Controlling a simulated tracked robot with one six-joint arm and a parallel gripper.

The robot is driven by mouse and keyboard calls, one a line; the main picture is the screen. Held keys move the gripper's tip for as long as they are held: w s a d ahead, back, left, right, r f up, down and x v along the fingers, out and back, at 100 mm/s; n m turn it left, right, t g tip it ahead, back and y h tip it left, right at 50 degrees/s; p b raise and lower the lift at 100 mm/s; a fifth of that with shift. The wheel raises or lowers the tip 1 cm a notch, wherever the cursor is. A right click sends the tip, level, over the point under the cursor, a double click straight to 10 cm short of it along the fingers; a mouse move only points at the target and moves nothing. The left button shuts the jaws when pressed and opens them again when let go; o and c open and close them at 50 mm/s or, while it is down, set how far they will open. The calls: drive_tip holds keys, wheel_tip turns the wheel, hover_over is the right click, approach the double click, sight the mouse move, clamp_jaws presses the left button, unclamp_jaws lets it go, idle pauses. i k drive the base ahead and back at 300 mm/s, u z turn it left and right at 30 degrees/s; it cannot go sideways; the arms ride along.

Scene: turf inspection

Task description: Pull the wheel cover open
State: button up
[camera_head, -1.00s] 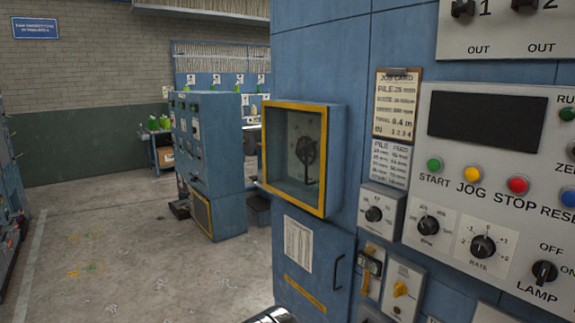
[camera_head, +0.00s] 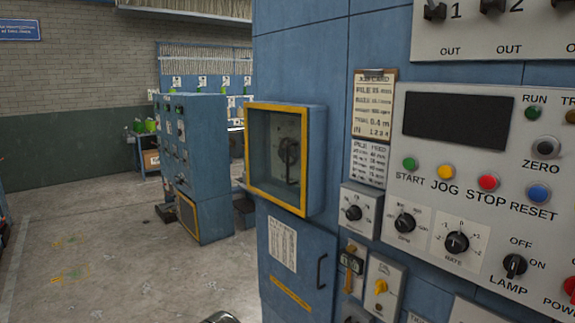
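The wheel cover (camera_head: 249,150) is a yellow-framed front on a blue box that juts from the blue machine panel, left of the controls. Its frame appears to sit flush on the box, so it looks closed. A dark handwheel (camera_head: 288,151) with a crank shows inside the frame. I cannot tell whether there is glass in front of it. My gripper is not in view. Only a small rounded metallic piece shows at the bottom edge, and I cannot tell what it is.
A lower blue door (camera_head: 297,262) with a dark handle is below the box. A control panel (camera_head: 490,190) with buttons and knobs fills the right. Another blue cabinet (camera_head: 196,165) stands behind at left. The concrete floor (camera_head: 100,250) at left is mostly clear.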

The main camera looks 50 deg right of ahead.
sight(303, 110)
drive_tip(key=u, duration=0.05)
drive_tip(key=i, duration=1)
drive_tip(key=z, duration=0.05)
